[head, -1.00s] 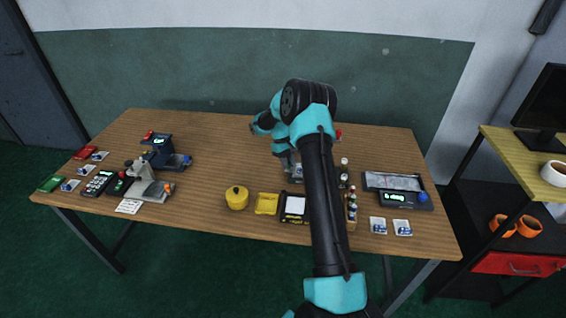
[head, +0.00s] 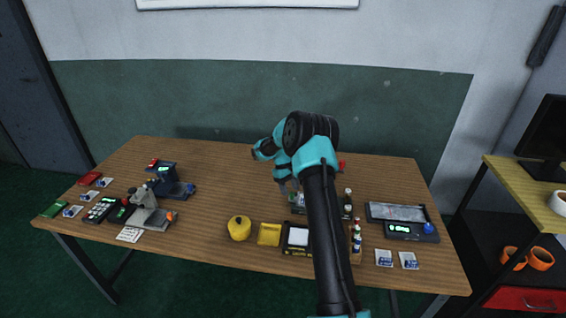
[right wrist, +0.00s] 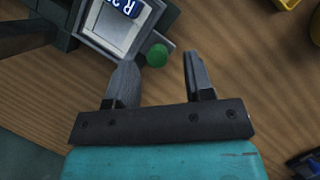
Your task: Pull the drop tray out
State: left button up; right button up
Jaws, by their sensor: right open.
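In the head view, my right gripper (head: 287,190) points down beside the unit, which my arm mostly hides. My left gripper is not in view.
Small bottles (head: 356,238) stand right of my arm. A yellow pot (head: 239,228), a yellow tray (head: 269,234) and a black-framed white pad (head: 298,238) lie in front. A scale-like device (head: 400,231) is at right.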

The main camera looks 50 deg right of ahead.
jog(key=v, duration=1.5)
jog(key=shift+w+r, duration=0.25)
jog(key=shift+r, duration=0.05)
jog(key=shift+a, duration=0.1)
